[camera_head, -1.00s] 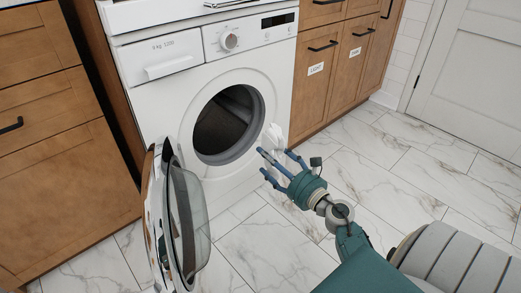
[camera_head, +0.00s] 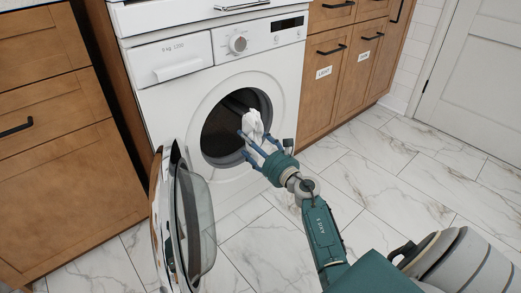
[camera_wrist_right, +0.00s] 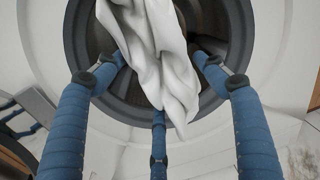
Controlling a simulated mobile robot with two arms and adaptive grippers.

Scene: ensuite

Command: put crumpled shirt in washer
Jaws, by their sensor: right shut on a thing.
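The crumpled shirt (camera_head: 254,127) is white and hangs in folds from my right gripper (camera_head: 258,142), whose blue fingers are shut on it. In the right wrist view the shirt (camera_wrist_right: 158,50) lies between the fingers (camera_wrist_right: 160,85), in front of the dark drum opening. The washer (camera_head: 160,100) is white and front-loading. Its round opening (camera_head: 222,130) is dark inside, and the shirt covers the right part of it in the head view. The washer door (camera_head: 197,215) stands wide open to the left. How deep the shirt is relative to the rim is hard to tell. My left gripper is not in view.
Wooden cabinets stand left (camera_head: 60,170) and right (camera_head: 340,75) of the washer, the right ones with paper labels. The open door sticks out into the room left of my right arm. The marble tile floor (camera_head: 400,180) is clear on the right.

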